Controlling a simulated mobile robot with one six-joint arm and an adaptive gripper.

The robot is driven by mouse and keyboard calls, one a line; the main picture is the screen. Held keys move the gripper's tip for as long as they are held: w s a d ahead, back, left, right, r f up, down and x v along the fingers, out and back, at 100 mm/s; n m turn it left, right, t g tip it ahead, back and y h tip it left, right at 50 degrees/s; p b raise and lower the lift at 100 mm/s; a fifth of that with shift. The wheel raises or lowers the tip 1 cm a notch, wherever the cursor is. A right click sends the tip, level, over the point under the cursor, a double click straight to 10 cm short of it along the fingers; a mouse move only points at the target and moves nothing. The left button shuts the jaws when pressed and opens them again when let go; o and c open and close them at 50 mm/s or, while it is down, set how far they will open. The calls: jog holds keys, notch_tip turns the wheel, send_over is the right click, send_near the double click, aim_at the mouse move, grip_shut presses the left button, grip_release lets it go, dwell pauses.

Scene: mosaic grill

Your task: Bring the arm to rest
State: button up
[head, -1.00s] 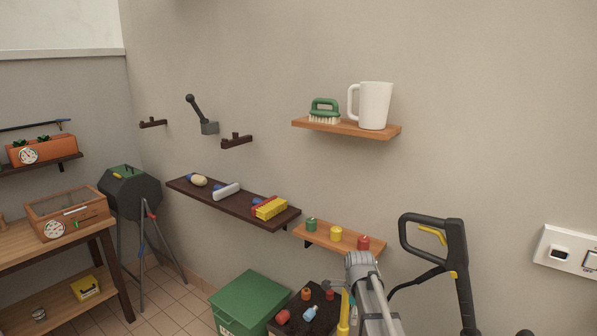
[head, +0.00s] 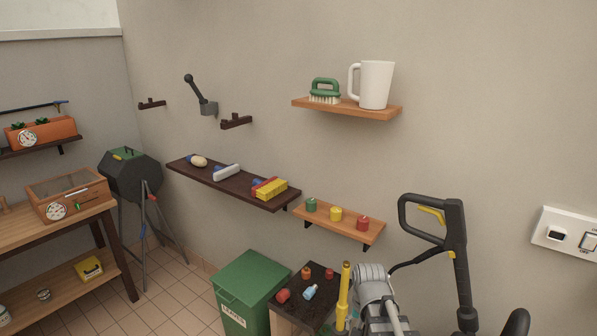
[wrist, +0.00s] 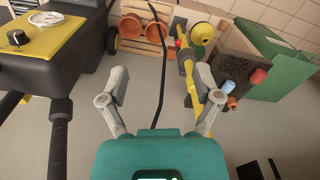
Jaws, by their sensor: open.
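My gripper (wrist: 163,76) shows in the wrist view with its two grey fingers spread wide apart. It is open and nothing is held between the fingers. A black cable and a yellow pole (wrist: 188,75) appear beyond the fingers; I cannot tell how far off they are. In the head view my grey arm (head: 377,295) stands at the bottom, right of centre, and the gripper's fingers cannot be made out there.
A low table (head: 288,304) with small bottles stands beside a green bin (head: 245,290). A pressure-washer handle (head: 458,245) rises right of my arm. A black-and-yellow machine (wrist: 50,55) fills the wrist view's upper left.

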jog(key=s+n, duration=0.3)
jog(key=n, duration=0.1)
jog(key=shift+s, duration=0.25)
